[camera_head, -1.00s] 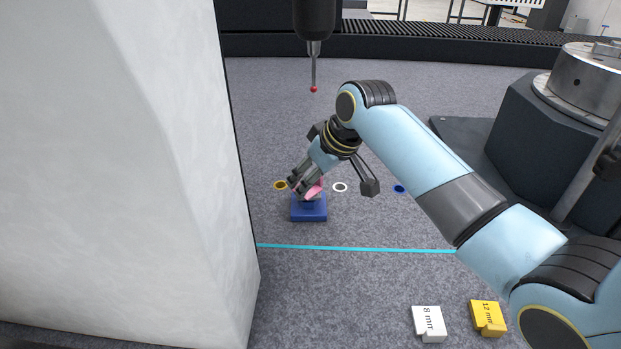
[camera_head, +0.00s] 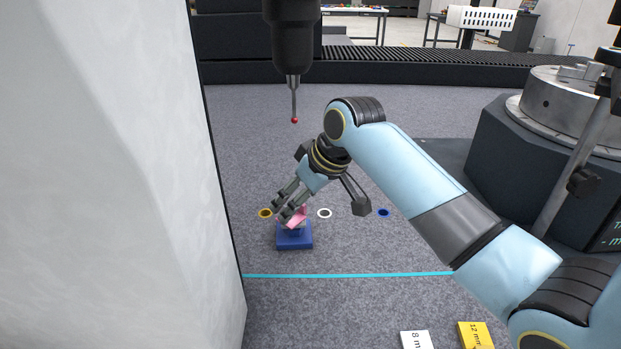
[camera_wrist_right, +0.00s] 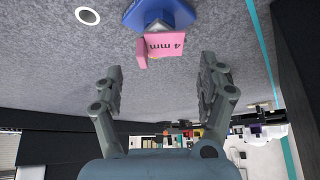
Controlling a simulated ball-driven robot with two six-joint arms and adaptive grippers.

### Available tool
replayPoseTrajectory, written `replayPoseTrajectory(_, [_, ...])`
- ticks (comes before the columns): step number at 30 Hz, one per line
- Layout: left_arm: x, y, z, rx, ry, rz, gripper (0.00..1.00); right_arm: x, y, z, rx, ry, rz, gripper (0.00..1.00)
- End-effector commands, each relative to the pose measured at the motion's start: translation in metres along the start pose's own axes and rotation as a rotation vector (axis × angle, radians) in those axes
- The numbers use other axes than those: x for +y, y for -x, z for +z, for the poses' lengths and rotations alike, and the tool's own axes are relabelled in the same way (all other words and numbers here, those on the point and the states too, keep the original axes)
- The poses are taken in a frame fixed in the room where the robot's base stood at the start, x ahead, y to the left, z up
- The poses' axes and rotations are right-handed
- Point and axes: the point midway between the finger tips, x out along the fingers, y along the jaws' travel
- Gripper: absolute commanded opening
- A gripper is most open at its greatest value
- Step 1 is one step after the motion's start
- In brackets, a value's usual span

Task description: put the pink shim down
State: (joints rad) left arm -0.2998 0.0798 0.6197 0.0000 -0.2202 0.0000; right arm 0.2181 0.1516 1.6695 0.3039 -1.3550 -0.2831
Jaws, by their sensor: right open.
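The pink shim (camera_head: 298,216), marked 4 mm, stands at the blue block (camera_head: 294,240) on the grey granite. In the right wrist view the shim (camera_wrist_right: 168,45) rests against a small metallic piece on the blue block (camera_wrist_right: 130,14). My right gripper (camera_head: 282,212) is beside the shim in the head view. In the right wrist view its two fingers (camera_wrist_right: 162,66) are spread wide, with the shim just beyond the tips and clear of both. My left gripper is not in view.
A probe with a red tip (camera_head: 294,119) hangs behind my arm. A pale granite column (camera_head: 100,180) blocks the left. White (camera_head: 416,340) and yellow (camera_head: 475,335) shims lie in front.

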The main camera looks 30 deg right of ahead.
Motion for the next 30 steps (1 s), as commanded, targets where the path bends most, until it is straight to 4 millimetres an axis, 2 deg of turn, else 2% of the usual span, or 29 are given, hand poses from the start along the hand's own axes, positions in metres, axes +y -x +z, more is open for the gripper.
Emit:
replayPoseTrajectory(1, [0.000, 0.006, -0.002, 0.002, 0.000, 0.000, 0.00, 0.001, 0.015, -0.002, 0.002, 0.002, 0.004, 0.75])
replayPoseTrajectory(6, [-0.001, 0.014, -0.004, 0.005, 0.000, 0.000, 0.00, 0.001, 0.054, -0.001, 0.001, 0.003, 0.003, 0.75])
replayPoseTrajectory(12, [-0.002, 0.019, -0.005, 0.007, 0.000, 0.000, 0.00, 0.001, 0.085, -0.001, 0.000, 0.001, 0.003, 0.75])
replayPoseTrajectory(17, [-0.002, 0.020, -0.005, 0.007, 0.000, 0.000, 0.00, 0.000, 0.093, 0.000, 0.000, 0.000, 0.000, 0.75])
replayPoseTrajectory(30, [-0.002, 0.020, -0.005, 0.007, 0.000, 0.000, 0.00, 0.000, 0.093, 0.000, -0.001, 0.000, 0.000, 0.75])
